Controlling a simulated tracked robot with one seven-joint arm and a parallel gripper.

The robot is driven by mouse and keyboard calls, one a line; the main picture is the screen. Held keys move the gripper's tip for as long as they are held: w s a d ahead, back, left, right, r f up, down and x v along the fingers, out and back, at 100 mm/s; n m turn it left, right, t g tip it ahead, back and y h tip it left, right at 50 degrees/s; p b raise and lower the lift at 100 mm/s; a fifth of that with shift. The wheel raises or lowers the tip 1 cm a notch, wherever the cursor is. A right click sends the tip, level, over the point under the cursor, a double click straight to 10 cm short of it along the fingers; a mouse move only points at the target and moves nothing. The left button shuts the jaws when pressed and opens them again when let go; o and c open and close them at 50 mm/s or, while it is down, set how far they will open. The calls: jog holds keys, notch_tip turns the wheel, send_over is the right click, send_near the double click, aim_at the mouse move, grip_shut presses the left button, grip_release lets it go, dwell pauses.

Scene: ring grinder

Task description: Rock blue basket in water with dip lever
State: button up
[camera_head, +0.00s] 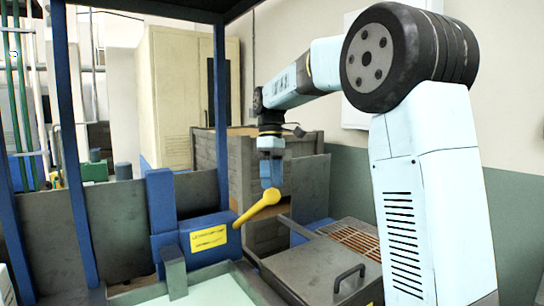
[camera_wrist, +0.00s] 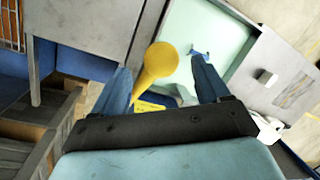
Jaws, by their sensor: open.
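The dip lever (camera_head: 258,208) is yellow with a rounded knob and slants up to the right from a blue housing (camera_head: 205,236) with a yellow label. My gripper (camera_head: 271,180) points down just above the knob in the head view. In the wrist view, the lever's knob (camera_wrist: 162,58) shows between the two spread blue fingers of my gripper (camera_wrist: 160,64), with space on both sides. The fingers are open and hold nothing. The tank of pale green water (camera_head: 205,292) is at the bottom of the head view and also shows in the wrist view (camera_wrist: 220,22). I cannot make out the blue basket.
A grey lid with a handle (camera_head: 335,277) and a brown slatted grate (camera_head: 347,240) lie right of the lever. Grey wooden crate walls (camera_head: 241,160) stand behind my gripper. A blue post (camera_head: 75,150) rises at the left. Open air surrounds the knob.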

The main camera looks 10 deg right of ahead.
notch_tip(320, 180, up, 6)
jog(key=w, duration=0.1)
jog(key=shift+w+r, duration=0.25)
jog(key=shift+s+d, duration=0.1)
